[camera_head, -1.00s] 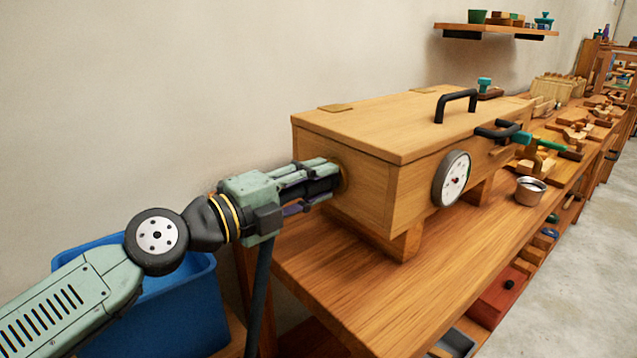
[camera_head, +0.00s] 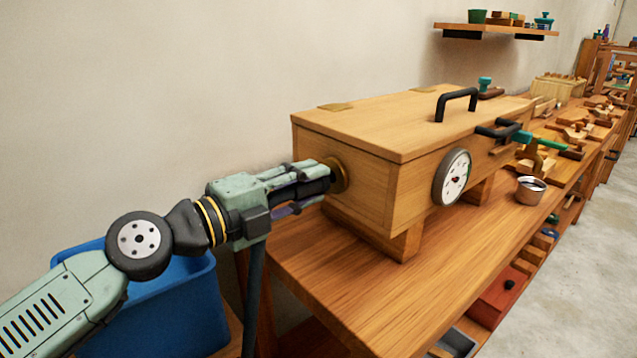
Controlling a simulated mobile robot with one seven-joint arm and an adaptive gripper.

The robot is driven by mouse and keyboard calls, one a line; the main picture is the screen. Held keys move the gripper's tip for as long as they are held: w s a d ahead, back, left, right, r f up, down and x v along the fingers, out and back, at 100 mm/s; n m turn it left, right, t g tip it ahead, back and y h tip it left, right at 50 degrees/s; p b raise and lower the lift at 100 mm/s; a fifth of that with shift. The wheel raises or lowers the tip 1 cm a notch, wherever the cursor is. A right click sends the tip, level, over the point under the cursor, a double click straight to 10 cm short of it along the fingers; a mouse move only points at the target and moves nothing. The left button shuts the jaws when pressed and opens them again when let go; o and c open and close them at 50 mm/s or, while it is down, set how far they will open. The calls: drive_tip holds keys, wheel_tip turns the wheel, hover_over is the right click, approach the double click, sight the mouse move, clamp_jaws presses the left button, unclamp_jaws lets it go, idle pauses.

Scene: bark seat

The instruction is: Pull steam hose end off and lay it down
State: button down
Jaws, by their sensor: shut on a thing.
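The wooden steam box (camera_head: 360,185) stands on the bench, with a brass fitting (camera_head: 342,174) on its left end. My gripper (camera_head: 316,178) is at that end, level with the fitting, with its fingers pointing at it. It is shut on the black hose end (camera_head: 313,187), which shows between the fingers. The hose end's tip is right by the fitting; I cannot tell whether it still sits in it or is just clear. A dark hose (camera_head: 254,290) hangs down below my gripper, its upper part hidden behind the gripper body.
The wooden bench top (camera_head: 335,275) is bare in front of the box. A dial gauge (camera_head: 453,177) and black handles (camera_head: 456,103) are on the box. A metal cup (camera_head: 530,191) and several tools stand farther right. A blue bin (camera_head: 175,310) is below my arm at left.

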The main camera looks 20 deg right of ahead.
sight(292, 192)
drive_tip(key=shift+b+v, duration=0.45)
drive_tip(key=shift+v, duration=1.65)
